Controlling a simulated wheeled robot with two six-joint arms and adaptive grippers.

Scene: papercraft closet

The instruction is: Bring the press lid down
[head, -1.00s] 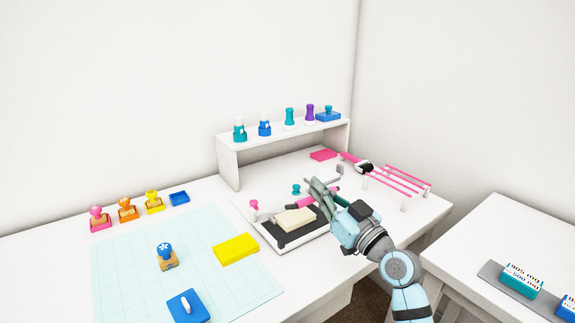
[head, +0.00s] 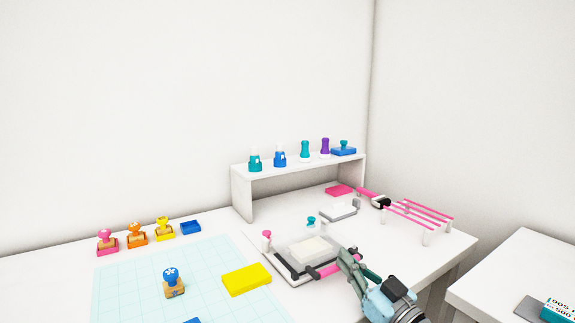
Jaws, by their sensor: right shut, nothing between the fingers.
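The press (head: 291,278) stands on the white table, right of the cutting mat. Its pale see-through lid (head: 318,243) lies low and looks flat over the cream block (head: 306,251) on the dark bed. The lid's pink bar handle (head: 330,270) is now at the press's front right edge. My right gripper (head: 346,260) is shut and empty, just right of the handle's end. I cannot tell whether it touches the handle. My left gripper is not in view.
A yellow block (head: 246,279) and a blue-topped stamp (head: 173,283) sit on the pale blue mat (head: 125,285) to the left. A white shelf (head: 300,168) with several bottles stands behind. A pink-railed rack (head: 418,214) is at right.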

